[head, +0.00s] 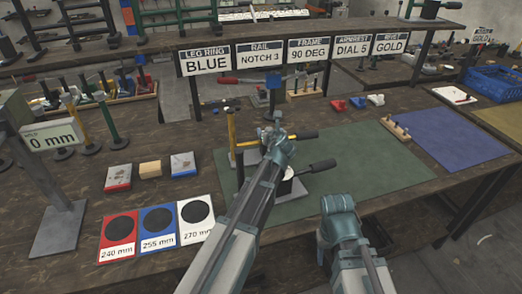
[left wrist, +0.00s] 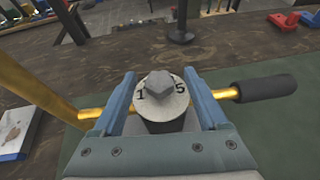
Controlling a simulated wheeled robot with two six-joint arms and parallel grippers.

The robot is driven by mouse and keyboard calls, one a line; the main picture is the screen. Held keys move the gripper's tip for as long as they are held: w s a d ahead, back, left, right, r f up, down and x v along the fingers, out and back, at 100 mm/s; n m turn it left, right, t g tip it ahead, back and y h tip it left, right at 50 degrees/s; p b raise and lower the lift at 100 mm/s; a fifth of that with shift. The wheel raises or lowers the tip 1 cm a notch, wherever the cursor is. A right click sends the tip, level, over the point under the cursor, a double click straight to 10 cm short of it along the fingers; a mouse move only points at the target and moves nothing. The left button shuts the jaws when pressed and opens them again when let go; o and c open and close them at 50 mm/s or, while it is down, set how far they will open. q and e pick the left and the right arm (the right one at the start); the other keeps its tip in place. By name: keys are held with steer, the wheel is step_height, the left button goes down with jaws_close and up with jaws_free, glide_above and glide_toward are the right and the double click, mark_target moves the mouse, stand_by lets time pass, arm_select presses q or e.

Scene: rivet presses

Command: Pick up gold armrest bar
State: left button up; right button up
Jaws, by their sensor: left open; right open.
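The gold armrest bar (left wrist: 91,113) lies crosswise in the left wrist view, with a black grip (left wrist: 265,88) at its right end. A hub with a hex bolt (left wrist: 159,84) and a dial marked 1 and 5 covers its middle. My left gripper (left wrist: 160,98) is open, its fingers on either side of the hub; contact cannot be told. In the head view the bar's gold part (head: 247,143) shows left of my left gripper (head: 275,130) and its black grip to the right. My right gripper (head: 338,208) is open and empty, lower right.
A gold post (head: 232,132) stands just left of the bar. A second black handle (head: 318,166) is close to my left arm, above the green mat (head: 375,160). Red, blue and white gauge cards (head: 118,250) lie front left. The mat's right part is clear.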

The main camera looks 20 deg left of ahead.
arm_select(q)
steer(key=shift+c, duration=0.6)
jaws_close()
stand_by(0.8)
